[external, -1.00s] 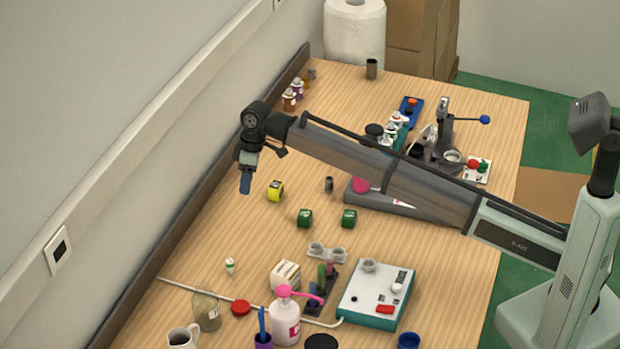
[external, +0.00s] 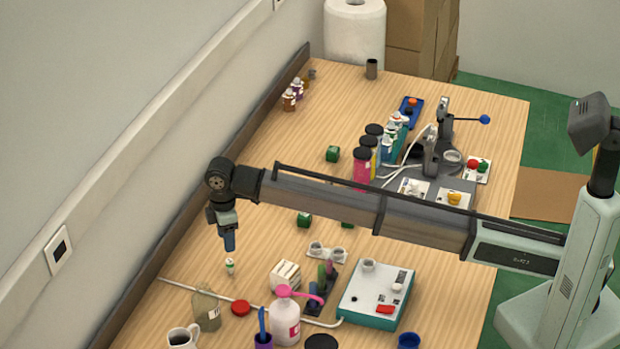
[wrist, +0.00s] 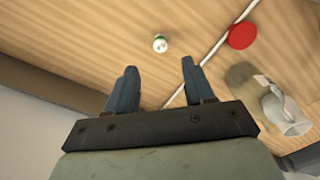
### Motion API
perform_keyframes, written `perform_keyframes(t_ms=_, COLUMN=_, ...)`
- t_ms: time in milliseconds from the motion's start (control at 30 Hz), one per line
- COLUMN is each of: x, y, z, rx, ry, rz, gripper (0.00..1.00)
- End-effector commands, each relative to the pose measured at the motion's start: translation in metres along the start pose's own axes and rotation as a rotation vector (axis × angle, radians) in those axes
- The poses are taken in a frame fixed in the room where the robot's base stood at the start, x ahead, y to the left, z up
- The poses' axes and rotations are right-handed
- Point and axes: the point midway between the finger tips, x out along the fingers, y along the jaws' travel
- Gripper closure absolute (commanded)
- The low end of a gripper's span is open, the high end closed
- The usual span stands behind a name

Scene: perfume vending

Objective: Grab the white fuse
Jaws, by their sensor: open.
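A small white piece with green on it (external: 230,266), which I take for the white fuse, stands on the table near the left wall side. In the wrist view, the white piece (wrist: 160,43) lies just beyond the fingertips, roughly centred between them. My gripper (external: 230,246) points down above and slightly behind it. In the wrist view, my gripper (wrist: 159,68) has its two blue-grey fingers spread with nothing between them. The fingers look apart from the white piece; the exact height gap is hard to tell.
A pale cable (external: 195,290) runs in front of the piece. A red disc (external: 241,308), a glass jar (external: 206,310) and a white mug (external: 183,337) stand nearby. The wooden edge rail (external: 150,258) borders the left.

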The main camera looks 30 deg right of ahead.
Motion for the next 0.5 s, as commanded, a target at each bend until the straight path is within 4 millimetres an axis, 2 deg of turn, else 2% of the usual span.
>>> perform_keyframes(t_ms=33, x=0.011, y=-0.001, z=0.001, rx=0.0, ry=-0.001, rz=-0.001, gripper=0.47)
perform_keyframes(t_ms=200, x=0.037, y=0.0, z=0.001, rx=0.001, ry=0.0, rz=-0.001, gripper=0.47)
perform_keyframes(t_ms=500, x=0.054, y=0.0, z=0.001, rx=0.001, ry=0.0, rz=-0.001, gripper=0.47)
